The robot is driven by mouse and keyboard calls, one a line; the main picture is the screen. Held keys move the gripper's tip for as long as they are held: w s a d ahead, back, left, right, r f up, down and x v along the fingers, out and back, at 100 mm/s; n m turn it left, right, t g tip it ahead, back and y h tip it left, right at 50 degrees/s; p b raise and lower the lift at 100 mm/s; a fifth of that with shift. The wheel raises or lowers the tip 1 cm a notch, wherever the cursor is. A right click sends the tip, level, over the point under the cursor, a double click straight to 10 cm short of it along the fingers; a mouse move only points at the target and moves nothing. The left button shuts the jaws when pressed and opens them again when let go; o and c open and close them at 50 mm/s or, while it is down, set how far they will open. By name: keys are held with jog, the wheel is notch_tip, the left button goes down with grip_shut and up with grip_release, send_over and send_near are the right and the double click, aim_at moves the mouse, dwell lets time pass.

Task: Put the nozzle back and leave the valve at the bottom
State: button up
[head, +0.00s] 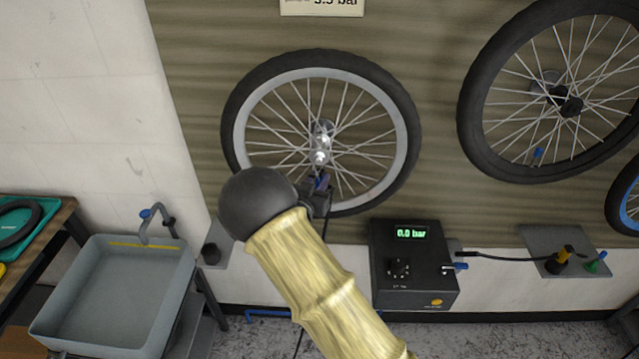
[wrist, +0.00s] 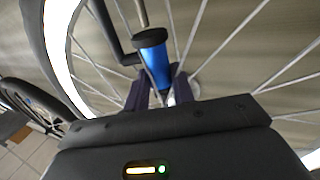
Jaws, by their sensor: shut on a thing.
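The nearer wheel (head: 402,115) hangs on the striped wall. My gripper (head: 320,186) is at the lower part of this wheel, just inside its rim. In the wrist view my gripper (wrist: 158,95) is shut on a blue valve (wrist: 155,62) with a black end, between spokes. In the head view only a bit of blue shows there; my arm hides part of the lower left rim. The nozzle (head: 564,254), yellow and black, is on the grey shelf plate (head: 540,240) at the right, apart from my gripper. A black hose runs from it towards the pump box.
The black pump box (head: 414,280) reads 0.0 bar and has a blue lever. A green and blue piece (head: 597,262) is beside the nozzle. A second wheel (head: 480,140) hangs at right. A grey basin (head: 115,300) with a tap stands at left.

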jog(key=o, duration=1)
jog(key=shift+s+a+f, duration=0.1)
jog(key=shift+s+a, duration=0.15)
jog(key=shift+s, duration=0.2)
jog(key=b+v, duration=0.4)
jog(key=v, duration=1.2)
jog(key=shift+s+b, duration=0.15)
jog(key=shift+b, duration=0.25)
